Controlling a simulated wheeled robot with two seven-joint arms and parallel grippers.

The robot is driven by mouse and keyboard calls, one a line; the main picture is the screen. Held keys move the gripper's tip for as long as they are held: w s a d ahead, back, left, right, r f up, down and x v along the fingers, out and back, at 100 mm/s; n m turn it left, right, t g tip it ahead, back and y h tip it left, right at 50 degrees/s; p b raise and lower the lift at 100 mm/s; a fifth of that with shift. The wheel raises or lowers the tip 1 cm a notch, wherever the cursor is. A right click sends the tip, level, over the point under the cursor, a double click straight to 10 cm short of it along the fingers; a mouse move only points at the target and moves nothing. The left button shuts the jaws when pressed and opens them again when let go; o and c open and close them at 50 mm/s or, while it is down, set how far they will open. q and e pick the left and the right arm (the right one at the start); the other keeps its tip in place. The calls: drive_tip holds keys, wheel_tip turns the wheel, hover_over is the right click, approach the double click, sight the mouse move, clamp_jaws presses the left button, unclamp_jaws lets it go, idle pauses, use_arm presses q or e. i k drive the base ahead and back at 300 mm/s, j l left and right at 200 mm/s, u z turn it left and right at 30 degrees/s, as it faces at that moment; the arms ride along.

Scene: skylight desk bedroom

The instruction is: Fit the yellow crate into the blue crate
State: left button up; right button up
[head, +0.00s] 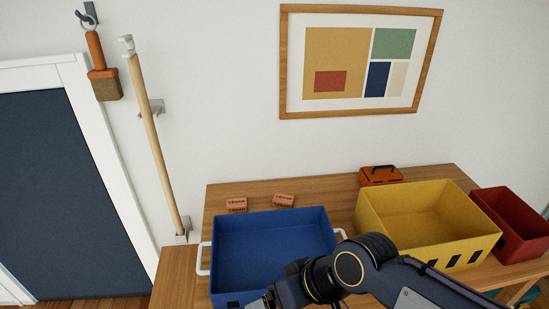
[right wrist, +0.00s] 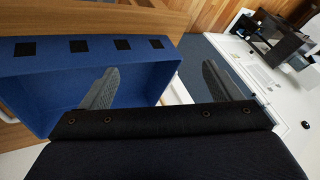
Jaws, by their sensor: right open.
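The blue crate (head: 270,228) stands open and empty at the front left of the desk, with white handles at its sides. The yellow crate (head: 473,255) stands upright to its right, apart from it, also empty, with dark slots in its near wall. My right gripper (head: 262,303) is at the near edge of the blue crate, partly cut off by the head view's lower edge. In the right wrist view its two fingers (right wrist: 160,68) are spread with nothing between them. One finger overlaps the blue crate (right wrist: 60,65); the other is beyond its edge. My left gripper is not in view.
A red crate (head: 515,222) stands right of the yellow crate. An orange box with a dark handle (head: 380,176) and small bricks (head: 284,200) lie behind on the wooden desk (head: 330,190). A pole (head: 155,140) leans at the wall to the left.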

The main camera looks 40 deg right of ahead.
sight(249, 252)
drive_tip(key=z, duration=2.45)
drive_tip(key=u, duration=1.2)
drive_tip(key=z, duration=1.2)
drive_tip(key=i+l+z, duration=0.2)
drive_tip(key=z, duration=0.2)
drive_tip(key=i+l+z, duration=0.2)
drive_tip(key=z, duration=0.15)
